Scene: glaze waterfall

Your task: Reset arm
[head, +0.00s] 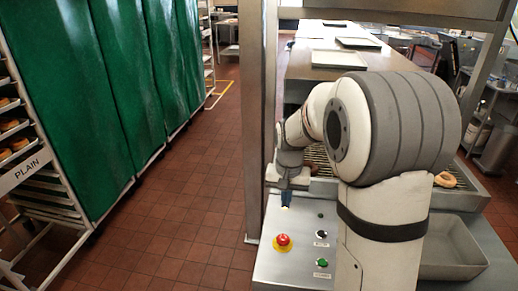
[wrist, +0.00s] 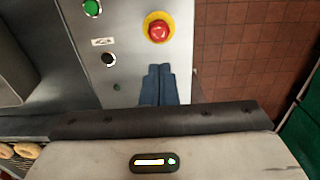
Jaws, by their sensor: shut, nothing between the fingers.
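My gripper (head: 286,204) is at the end of my bent arm, above the far left part of a grey control panel (head: 300,272) in the head view. In the wrist view its two blue fingers (wrist: 160,70) are pressed together with nothing between them. They point toward the panel, just short of a red button on a yellow ring in the picture; I cannot tell how high they are above the surface. The red button (head: 283,240) also shows in the wrist view (wrist: 159,31). A green button (head: 321,262) and a black knob (head: 321,234) are on the panel too.
A grey bin (head: 452,258) is right of my arm. Donuts lie on a wire conveyor, one visible at the right (head: 445,180). A steel post (head: 254,130) stands close left of my gripper. Green-curtained racks (head: 80,100) line the left, with open tiled floor (head: 190,190) between.

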